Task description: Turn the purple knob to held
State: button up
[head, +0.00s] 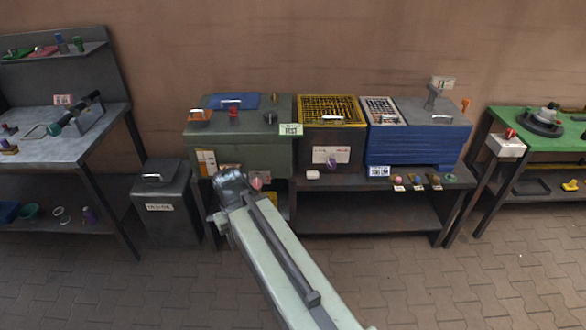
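The purple knob (331,164) is small and sits at the lower edge of a white plate (322,153). The plate is on the front of the dark box under a yellow grid (330,110). The knob's exact setting and any label lettering are too small to read. My gripper (222,180) is at the end of my raised pale green arm, left of the knob in the picture, in front of the green cabinet. Its fingers are too small and dark to show whether they are open or shut. It appears apart from the knob.
A pink-red knob (256,183) shows just right of my gripper. A blue ribbed box (415,147) stands right of the purple knob. A white block (313,175) and several small coloured items lie along the bench front. A grey bin (163,222) stands left. The paved floor in front is clear.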

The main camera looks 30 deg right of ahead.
aim_at(331, 163)
jog(key=u, duration=0.35)
jog(key=i, duration=1.05)
jog(key=z, duration=0.1)
